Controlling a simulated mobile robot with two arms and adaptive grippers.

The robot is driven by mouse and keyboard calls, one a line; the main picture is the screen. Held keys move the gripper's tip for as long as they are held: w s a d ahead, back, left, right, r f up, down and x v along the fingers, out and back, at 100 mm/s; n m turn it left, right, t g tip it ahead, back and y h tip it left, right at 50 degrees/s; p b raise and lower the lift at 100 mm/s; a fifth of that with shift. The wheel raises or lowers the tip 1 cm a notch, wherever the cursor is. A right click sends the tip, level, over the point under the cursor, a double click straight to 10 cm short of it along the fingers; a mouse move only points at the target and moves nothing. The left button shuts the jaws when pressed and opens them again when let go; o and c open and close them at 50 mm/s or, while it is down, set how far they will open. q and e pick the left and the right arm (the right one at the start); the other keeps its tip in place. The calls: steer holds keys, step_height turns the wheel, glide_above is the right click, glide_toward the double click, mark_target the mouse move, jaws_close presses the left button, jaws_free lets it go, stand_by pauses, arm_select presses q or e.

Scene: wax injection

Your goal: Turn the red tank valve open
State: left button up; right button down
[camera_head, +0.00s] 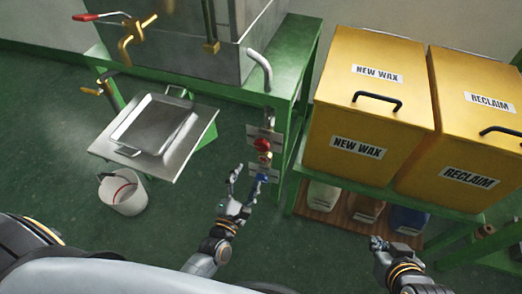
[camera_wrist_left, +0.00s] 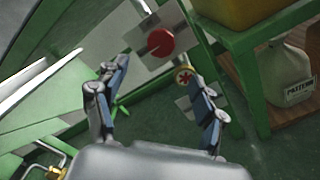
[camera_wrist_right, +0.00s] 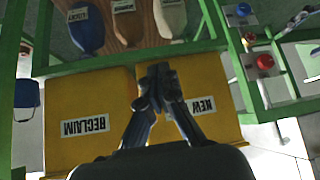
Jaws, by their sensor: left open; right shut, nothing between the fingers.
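A red round knob (camera_head: 262,145) sits on a grey plate on the green stand's post, below the metal tank (camera_head: 215,45). It shows ahead in the left wrist view (camera_wrist_left: 160,44). A smaller brass piece with a red face (camera_wrist_left: 185,76) is just below it. A red lever handle (camera_head: 88,17) tops a brass valve at the tank's upper left. My left gripper (camera_head: 246,176) is open and empty, just below the knob plate; its fingers frame the area below the knob in the left wrist view. My right gripper (camera_head: 378,243) is shut and empty, in front of the shelf.
Yellow NEW WAX (camera_head: 365,110) and RECLAIM (camera_head: 465,130) bins stand on a green frame at the right. Several containers sit on the wooden shelf (camera_head: 335,211) beneath. A metal tray (camera_head: 150,125) and white bucket (camera_head: 122,195) are left of my left gripper. Green floor between is clear.

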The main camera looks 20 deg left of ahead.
mark_target(261, 147)
arm_select(q)
steer(key=w+b, duration=0.1)
steer(key=w, duration=0.6)
steer(key=shift+d+f, duration=0.1)
steer(key=shift+d, duration=0.05)
steer(key=w+b, duration=0.1)
steer(key=w, duration=0.4)
steer(key=shift+w+d, duration=0.1)
steer(key=shift+w, duration=0.4)
arm_select(e)
steer(key=w+a+r+t+y, duration=0.2)
steer(key=w+a+r+t, duration=0.1)
steer(key=w+r+t, duration=0.4)
step_height(261, 147, up, 2)
steer(key=shift+w+a+r, duration=0.2)
steer(key=shift+w+r, duration=0.05)
steer(key=shift+w, duration=0.2)
arm_select(q)
steer(key=c, duration=1.2)
